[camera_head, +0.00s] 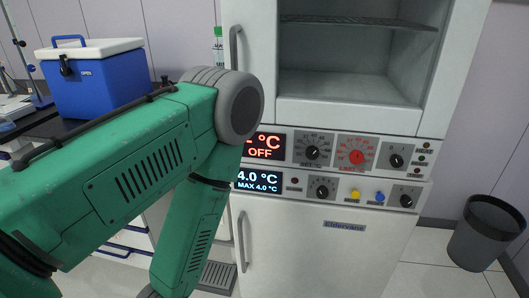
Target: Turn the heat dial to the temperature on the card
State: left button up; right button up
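The upper control panel (378,142) of the white appliance has a black dial (312,153), a red dial (355,157) and another black dial (396,161). Their small labels and exact settings are too small to read surely, so I cannot tell which is the heat dial. The upper display (265,146) shows red "°C" and "OFF"; its left part is hidden by my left arm. I cannot make out a temperature card. My green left arm crosses the left half, its elbow in front of the appliance and its forearm pointing down. Neither gripper is in view.
A lower panel has a blue-lit display (258,182) reading 4.0 °C, dials, a yellow button (353,196) and a blue button (378,197). The open upper chamber (350,75) looks empty. A blue cool box (95,78) stands left; a dark bin (487,235) stands right.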

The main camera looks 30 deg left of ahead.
aim_at(312, 151)
jog(key=u, duration=0.6)
jog(key=j, duration=1.65)
jog(key=l+z, duration=0.1)
jog(key=z, duration=0.9)
jog(key=l+z, duration=0.15)
jog(key=z, duration=0.35)
jog(key=i+l+z, duration=0.15)
jog(key=i+l, duration=0.05)
